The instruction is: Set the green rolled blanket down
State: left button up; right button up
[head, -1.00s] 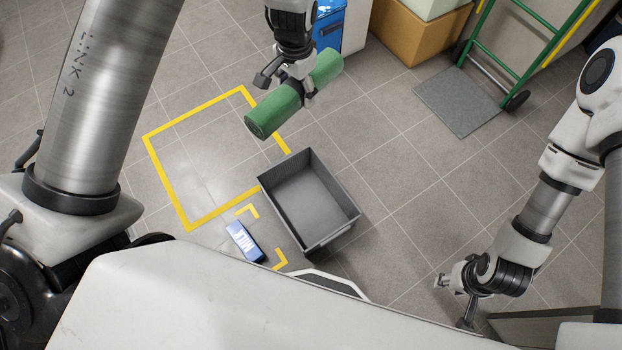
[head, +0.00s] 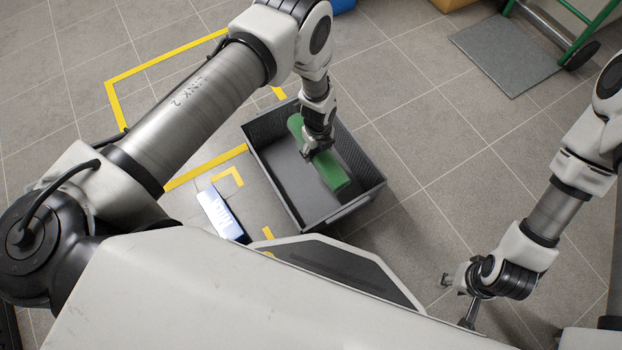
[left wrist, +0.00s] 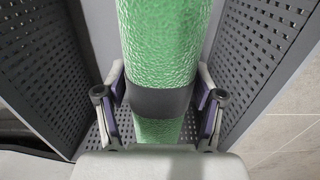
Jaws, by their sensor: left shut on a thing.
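The green rolled blanket (head: 331,171) is inside or just over the grey crate (head: 371,195) in the head view, lying along the crate's length. My left gripper (head: 310,154) is shut on it near its middle. In the left wrist view the blanket (left wrist: 168,45) runs between the fingers of my left gripper (left wrist: 160,108), with a dark band around it and crate walls (left wrist: 265,50) on both sides. I cannot tell whether the blanket touches the crate floor. My right gripper (head: 458,300) is empty at the lower right; its fingers look spread apart.
A blue and white milk carton (head: 220,214) lies left of the crate by yellow corner marks (head: 229,176). A yellow floor outline (head: 150,62) is at the upper left. A hand truck's grey plate (head: 503,53) is at the upper right. The floor right of the crate is clear.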

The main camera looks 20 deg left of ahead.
pick_arm(q)
notch_tip(320, 180, down, 10)
jog(key=b, duration=0.6)
jog(key=shift+r, duration=0.2)
jog(key=shift+f, duration=0.1)
jog(key=o, duration=1.6)
notch_tip(320, 180, up, 12)
jog(key=p, duration=0.7)
jog(key=shift+f, duration=0.2)
jog(key=shift+r+p, duration=0.3)
jog(key=shift+r, duration=0.05)
